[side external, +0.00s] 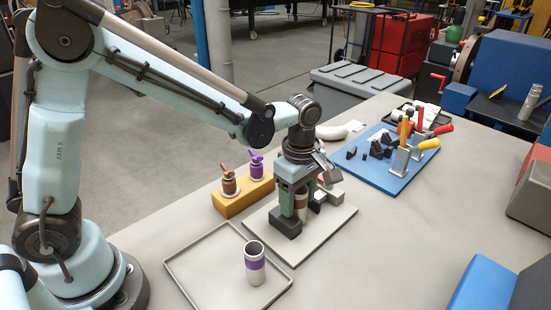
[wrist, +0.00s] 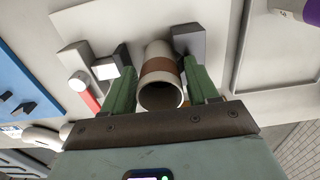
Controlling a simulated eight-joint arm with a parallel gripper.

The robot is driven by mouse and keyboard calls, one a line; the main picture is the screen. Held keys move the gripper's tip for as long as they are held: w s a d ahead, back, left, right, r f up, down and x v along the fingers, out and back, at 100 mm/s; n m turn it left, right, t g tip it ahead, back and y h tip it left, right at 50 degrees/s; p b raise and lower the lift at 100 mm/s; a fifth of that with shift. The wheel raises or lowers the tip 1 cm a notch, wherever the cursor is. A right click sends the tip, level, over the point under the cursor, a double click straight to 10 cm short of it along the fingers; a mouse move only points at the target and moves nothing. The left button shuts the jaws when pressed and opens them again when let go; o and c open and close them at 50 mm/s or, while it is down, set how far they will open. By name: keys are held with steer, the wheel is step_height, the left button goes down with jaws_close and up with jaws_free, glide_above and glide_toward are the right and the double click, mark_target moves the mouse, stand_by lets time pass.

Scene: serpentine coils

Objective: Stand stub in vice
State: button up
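The stub (wrist: 157,72), a pale hollow cylinder with a brown band, stands between my gripper's two green fingers; it also shows partly hidden in the side view (side external: 303,202). My gripper (side external: 298,202) points down over the vice; in the wrist view its fingers (wrist: 161,80) flank the stub closely. I cannot tell whether they touch it. The vice has a dark block (side external: 285,222) on the near side and paler parts (side external: 331,194) behind, with a red piece (wrist: 90,101) in the wrist view. The stub's lower end is hidden by the fingers and block.
The vice is on a pale board (side external: 326,230). A shallow tray (side external: 197,258) at front left holds a purple-banded cylinder (side external: 255,267). An orange block (side external: 238,199) bears brown and purple pieces. A blue board (side external: 372,178) with tools lies behind. The bench at right is clear.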

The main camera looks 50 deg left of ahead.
steer(key=shift+o, duration=0.9)
step_height(320, 180, up, 12)
steer(key=s+a+f+m+t, duration=0.3)
steer(key=s+a+m+t, duration=0.4)
steer(key=m, duration=1.1)
steer(key=s+a, duration=0.2)
steer(key=a, duration=0.1)
steer(key=shift+s, duration=0.4)
